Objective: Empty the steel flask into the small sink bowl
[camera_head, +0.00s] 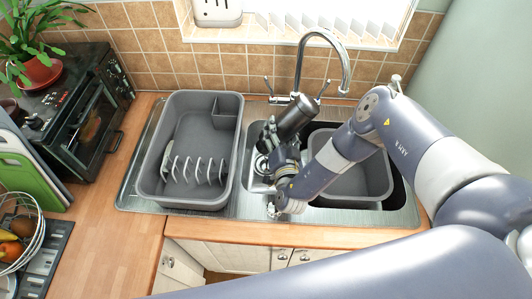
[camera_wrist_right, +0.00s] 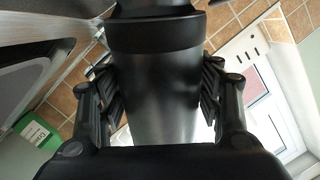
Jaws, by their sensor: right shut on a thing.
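The steel flask (camera_head: 297,117) is held tilted in front of the tap, over the back of the sink. My right gripper (camera_head: 274,143) is shut around its body. In the right wrist view the flask (camera_wrist_right: 160,95) fills the space between the two fingers, with a dark band (camera_wrist_right: 155,35) around one end. Its mouth cannot be made out, and no liquid shows. The small sink bowl (camera_head: 260,187) lies below my right gripper, between the drainer and the larger bowl. My gripper and wrist hide much of it. My left gripper is not in view.
The curved tap (camera_head: 300,65) stands close behind the flask. A grey dish rack (camera_head: 228,150) with a white plate holder sits left of the small bowl. A grey basin (camera_head: 376,180) sits in the larger bowl on the right, under my forearm.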

